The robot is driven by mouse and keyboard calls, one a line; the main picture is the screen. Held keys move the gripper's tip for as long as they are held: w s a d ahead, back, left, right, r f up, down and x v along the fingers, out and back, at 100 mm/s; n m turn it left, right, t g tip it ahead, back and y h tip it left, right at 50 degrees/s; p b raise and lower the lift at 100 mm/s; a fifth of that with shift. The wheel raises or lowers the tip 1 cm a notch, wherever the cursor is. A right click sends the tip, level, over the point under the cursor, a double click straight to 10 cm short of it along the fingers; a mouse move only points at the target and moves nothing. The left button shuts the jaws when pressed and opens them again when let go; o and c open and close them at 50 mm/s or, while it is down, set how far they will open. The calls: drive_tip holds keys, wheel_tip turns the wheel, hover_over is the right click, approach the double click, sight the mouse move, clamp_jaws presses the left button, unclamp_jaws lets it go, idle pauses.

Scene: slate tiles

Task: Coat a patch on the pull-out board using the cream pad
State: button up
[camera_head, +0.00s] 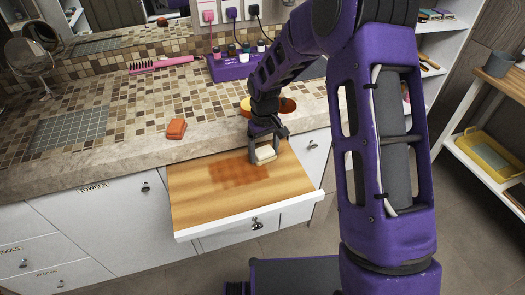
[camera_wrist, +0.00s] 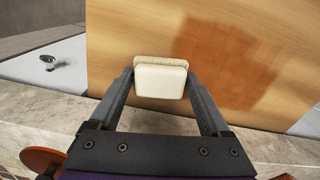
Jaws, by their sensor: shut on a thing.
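The cream pad (camera_head: 264,154) is held in my gripper (camera_head: 264,152), low over the right back part of the pull-out board (camera_head: 200,209). In the wrist view the cream pad (camera_wrist: 161,80) sits between the two fingers of my gripper (camera_wrist: 163,82). I cannot tell whether the pad touches the wood. A darker reddish-brown patch (camera_head: 238,173) lies on the board to the left of the pad. In the wrist view this patch (camera_wrist: 225,65) is to the right of the pad, with a streaky edge.
An orange block (camera_head: 176,129) sits on the tiled counter (camera_head: 110,155) behind the board. Orange round dishes (camera_head: 285,105) are near my forearm. The front of the board is clear.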

sight(263, 151)
wheel_tip(263, 151, up, 2)
drive_tip(key=shift+a+r, duration=0.1)
drive_tip(key=shift+r, duration=0.15)
drive_tip(key=shift+s+a+r+p, duration=0.1)
drive_tip(key=shift+r+p, duration=0.2)
drive_tip(key=shift+p, duration=0.2)
drive_tip(key=shift+r+p, duration=1.6)
drive_tip(key=shift+r, duration=0.85)
